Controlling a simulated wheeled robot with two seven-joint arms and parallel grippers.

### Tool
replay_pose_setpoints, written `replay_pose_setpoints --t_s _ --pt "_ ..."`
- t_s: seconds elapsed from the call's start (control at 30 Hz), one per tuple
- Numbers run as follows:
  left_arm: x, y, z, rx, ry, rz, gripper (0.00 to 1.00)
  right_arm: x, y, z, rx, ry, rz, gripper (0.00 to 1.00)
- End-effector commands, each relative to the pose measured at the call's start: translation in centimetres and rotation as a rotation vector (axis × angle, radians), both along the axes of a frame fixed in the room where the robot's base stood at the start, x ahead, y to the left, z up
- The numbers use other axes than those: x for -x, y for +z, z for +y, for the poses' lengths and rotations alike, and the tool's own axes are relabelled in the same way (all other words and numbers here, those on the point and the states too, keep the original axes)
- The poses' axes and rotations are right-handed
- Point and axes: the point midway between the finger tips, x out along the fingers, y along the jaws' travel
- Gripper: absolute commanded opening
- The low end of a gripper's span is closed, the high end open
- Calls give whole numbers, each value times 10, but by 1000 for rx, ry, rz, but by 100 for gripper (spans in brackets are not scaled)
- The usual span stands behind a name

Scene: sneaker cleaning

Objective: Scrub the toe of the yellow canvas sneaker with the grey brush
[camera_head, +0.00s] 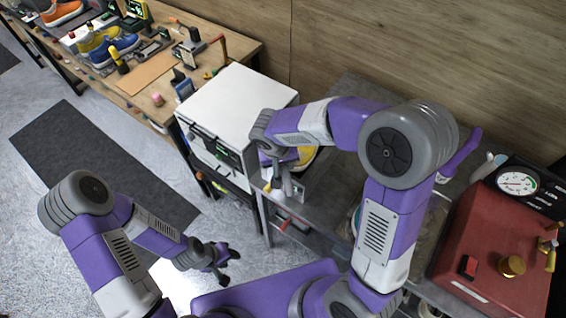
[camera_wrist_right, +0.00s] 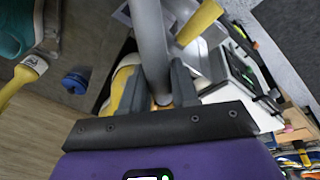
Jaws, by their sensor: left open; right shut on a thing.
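The yellow canvas sneaker (camera_head: 307,155) is on the grey bench, mostly hidden behind my right gripper and forearm. Part of it shows in the right wrist view (camera_wrist_right: 121,82), beside the gripper. My right gripper (camera_head: 284,186) is shut on a long grey bar, which I take to be the grey brush (camera_wrist_right: 150,45). Its bristles cannot be made out, and I cannot tell whether it touches the sneaker. A yellow handle-like piece (camera_wrist_right: 200,22) shows beside the bar. My left gripper (camera_head: 222,264) is open and empty, low over the floor.
A white box (camera_head: 240,100) stands left of the sneaker. A red machine with a gauge (camera_head: 495,240) is at the right. A wooden bench (camera_head: 150,75) with other shoes and tools is at the back left. A blue round object (camera_wrist_right: 75,83) lies on the grey bench.

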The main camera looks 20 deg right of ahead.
Motion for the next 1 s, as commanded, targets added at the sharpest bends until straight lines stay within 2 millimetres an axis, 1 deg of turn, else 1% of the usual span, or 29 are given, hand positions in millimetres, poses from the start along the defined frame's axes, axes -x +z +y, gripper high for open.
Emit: replay_pose_setpoints --t_s 0.23,0.33,0.7,1.0 --pt "0 -6 0 0 0 0 43 -1 -6 -1 0 -1 0 5" --pt "0 -5 0 0 0 0 43 0 -5 -2 0 -1 0 5" --pt "0 -18 0 0 0 0 43 25 -5 -21 1 -2 1 5" --pt "0 -21 0 0 0 0 43 34 -4 -28 1 -2 1 5"
